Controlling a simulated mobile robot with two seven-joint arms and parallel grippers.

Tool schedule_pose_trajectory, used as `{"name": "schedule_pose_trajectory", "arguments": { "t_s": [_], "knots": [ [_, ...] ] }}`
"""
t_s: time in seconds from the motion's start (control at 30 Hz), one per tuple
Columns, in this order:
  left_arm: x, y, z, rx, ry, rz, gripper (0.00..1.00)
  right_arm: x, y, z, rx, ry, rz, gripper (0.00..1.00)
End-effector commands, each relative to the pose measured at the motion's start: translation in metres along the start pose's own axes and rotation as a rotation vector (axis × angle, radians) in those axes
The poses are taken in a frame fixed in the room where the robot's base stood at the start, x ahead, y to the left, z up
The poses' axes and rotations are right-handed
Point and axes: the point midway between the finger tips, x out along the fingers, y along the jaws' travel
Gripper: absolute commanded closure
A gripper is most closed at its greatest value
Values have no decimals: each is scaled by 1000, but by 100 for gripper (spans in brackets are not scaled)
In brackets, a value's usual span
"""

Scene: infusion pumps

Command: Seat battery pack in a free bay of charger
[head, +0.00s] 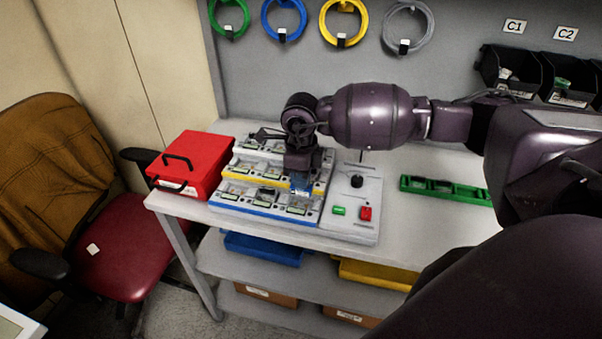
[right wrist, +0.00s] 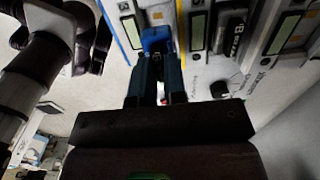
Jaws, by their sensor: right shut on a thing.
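The charger (head: 272,208) is a stepped white unit on the bench, with yellow and blue stripes and rows of bays with small labels. My right gripper (head: 300,178) is over its right side, pointing down. It is shut on a blue battery pack (head: 302,186). In the right wrist view the pack (right wrist: 156,39) shows between the fingertips (right wrist: 158,58), over the charger face (right wrist: 195,62). The fingers hide most of the pack, and I cannot tell whether it is inside a bay. A dark block (right wrist: 232,30) sits in a neighbouring bay.
A red case (head: 190,164) stands close at the charger's left. A grey control box (head: 352,205) with a knob and green and red buttons adjoins it on the right. A green tray (head: 445,190) lies farther right. Bare bench (head: 415,225) lies between.

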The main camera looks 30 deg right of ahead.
Motion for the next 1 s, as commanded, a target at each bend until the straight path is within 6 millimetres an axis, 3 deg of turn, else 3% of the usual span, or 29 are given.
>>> {"name": "schedule_pose_trajectory", "arguments": {
  "t_s": [0.6, 1.0],
  "knots": [
    [16, 3, 22, 3, 1, 2, 57, 36, 0, 0, -1, -1, 0, 100],
    [16, 3, 26, 3, -3, 2, 57, 41, 0, 0, -1, -1, -1, 100]
  ]
}}
